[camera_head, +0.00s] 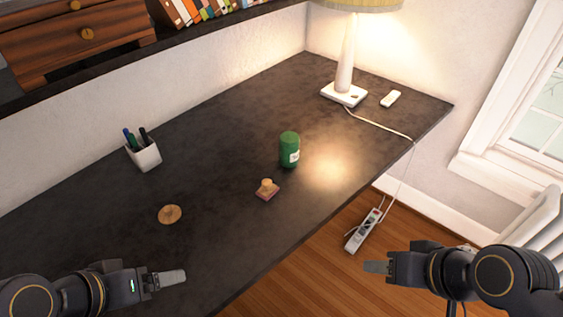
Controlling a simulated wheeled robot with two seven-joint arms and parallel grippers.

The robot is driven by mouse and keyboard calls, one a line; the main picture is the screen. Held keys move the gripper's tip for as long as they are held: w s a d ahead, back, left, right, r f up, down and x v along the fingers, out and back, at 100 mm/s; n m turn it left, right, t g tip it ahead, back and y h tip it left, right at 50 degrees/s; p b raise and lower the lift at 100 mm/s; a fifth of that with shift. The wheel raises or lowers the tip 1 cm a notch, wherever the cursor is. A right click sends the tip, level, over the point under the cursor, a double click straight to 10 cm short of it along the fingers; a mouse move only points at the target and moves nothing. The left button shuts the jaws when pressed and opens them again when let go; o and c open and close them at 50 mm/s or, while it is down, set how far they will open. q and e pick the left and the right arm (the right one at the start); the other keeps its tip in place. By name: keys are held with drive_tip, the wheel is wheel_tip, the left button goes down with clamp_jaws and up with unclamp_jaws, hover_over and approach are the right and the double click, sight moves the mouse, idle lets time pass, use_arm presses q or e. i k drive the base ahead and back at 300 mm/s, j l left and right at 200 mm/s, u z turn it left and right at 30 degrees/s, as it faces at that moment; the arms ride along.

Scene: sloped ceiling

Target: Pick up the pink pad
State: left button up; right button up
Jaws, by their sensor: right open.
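A small square pad (272,196) with a dull pink-red edge lies on the dark desk (225,160), near its front edge. A wooden stamp (266,185) with a rounded knob sits on top of it and hides most of its upper face. My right gripper (376,267) is open and empty, out past the desk's front edge over the floor, right of and nearer than the pad. My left gripper (172,278) is over the near left part of the desk, apart from the pad. Its fingers overlap in this view, so its opening cannot be told.
A green can (289,150) stands just behind the pad. A round tan disc (170,214) lies to the left. A white pen cup (143,154), a lamp (345,92) and a white remote (391,98) stand farther off. A power strip (363,230) lies on the floor.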

sight(269, 189)
drive_tip(key=l+u, duration=0.1)
drive_tip(key=u, duration=0.35)
drive_tip(key=l+u, duration=0.15)
drive_tip(key=u, duration=0.35)
drive_tip(key=l+u, duration=0.15)
drive_tip(key=u, duration=0.3)
drive_tip(key=l+u, duration=0.1)
drive_tip(key=u, duration=0.35)
drive_tip(key=k+l+u, duration=0.1)
drive_tip(key=l+u, duration=0.15)
drive_tip(key=l, duration=0.15)
drive_tip(key=k+l+u, duration=0.2)
drive_tip(key=l, duration=0.2)
drive_tip(key=k+l+u, duration=0.25)
drive_tip(key=k+l, duration=0.1)
drive_tip(key=l, duration=0.35)
